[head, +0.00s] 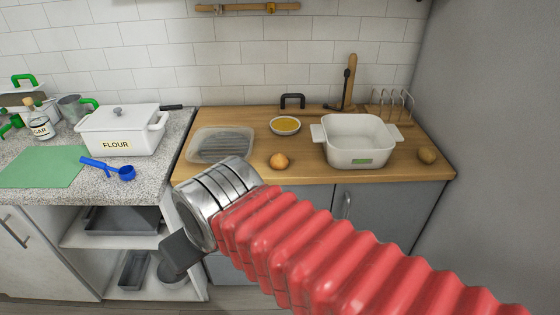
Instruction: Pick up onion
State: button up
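A small round golden-brown onion (279,161) sits on the wooden counter (335,178) near its front edge, in front of a bowl of yellow contents. My arm, a red ribbed sleeve with a metal cuff, reaches in from the lower right. My gripper (182,252) shows only as a dark grey piece past the cuff. It is low and to the left of the onion, in front of the counters and apart from it. Its fingers are mostly hidden, so I cannot tell whether it is open.
A clear tray (221,145) lies left, and the bowl (285,126) behind. A flour container (118,133) and blue scoop (108,168) are on the grey counter.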

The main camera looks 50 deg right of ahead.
aim_at(279, 161)
jog(key=z, duration=0.05)
jog(key=i, duration=0.95)
jog(key=u, duration=0.1)
